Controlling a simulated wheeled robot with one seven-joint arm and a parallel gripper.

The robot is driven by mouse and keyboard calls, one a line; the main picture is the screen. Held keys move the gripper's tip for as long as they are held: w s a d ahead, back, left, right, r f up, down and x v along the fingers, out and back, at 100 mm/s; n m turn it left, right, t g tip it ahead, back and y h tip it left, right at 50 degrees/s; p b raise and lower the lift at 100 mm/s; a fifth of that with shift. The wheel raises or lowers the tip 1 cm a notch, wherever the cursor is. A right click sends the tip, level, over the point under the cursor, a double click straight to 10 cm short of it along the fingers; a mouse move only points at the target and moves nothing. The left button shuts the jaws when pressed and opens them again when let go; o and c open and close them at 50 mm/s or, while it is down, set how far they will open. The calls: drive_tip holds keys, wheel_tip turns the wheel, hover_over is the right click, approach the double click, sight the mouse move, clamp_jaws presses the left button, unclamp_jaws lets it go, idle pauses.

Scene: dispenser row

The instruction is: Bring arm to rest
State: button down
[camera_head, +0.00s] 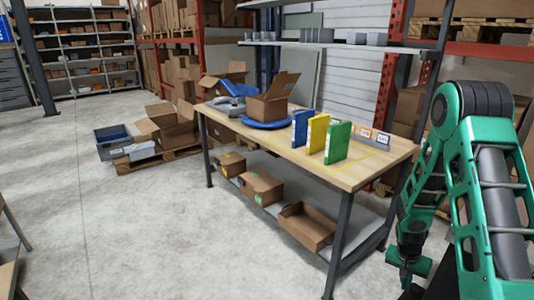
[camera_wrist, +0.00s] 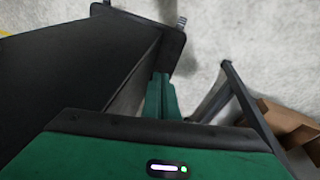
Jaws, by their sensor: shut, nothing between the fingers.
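My green arm (camera_head: 490,200) is folded at the right side of the head view. Its wrist end hangs low beside the right end of the table, and my gripper (camera_head: 406,284) points down there, small and dark. In the wrist view my gripper (camera_wrist: 162,95) shows as narrow green fingers close together, with nothing held. Its tips lie in front of a dark part of my body.
The wooden table (camera_head: 375,172) holds blue (camera_head: 302,128), yellow (camera_head: 318,133) and green (camera_head: 338,142) box-shaped items, and an open carton (camera_head: 270,105) on a blue disc. Boxes sit on its lower shelf. Its leg (camera_wrist: 240,95) is near my gripper. The left floor is open.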

drive_tip(key=s+r, duration=0.6)
drive_tip(key=r, duration=0.5)
drive_tip(key=s+r, duration=0.6)
drive_tip(key=r, duration=0.6)
drive_tip(key=s+a+r+n+y, duration=0.1)
drive_tip(key=s+a+r, duration=0.2)
drive_tip(key=s+r, duration=0.2)
drive_tip(key=s+a+r+n+y, duration=0.1)
drive_tip(key=s+r, duration=0.4)
drive_tip(key=s, duration=0.7)
drive_tip(key=shift+s+a+y, duration=0.2)
drive_tip(key=shift+a+y, duration=0.3)
drive_tip(key=shift+a, duration=0.65)
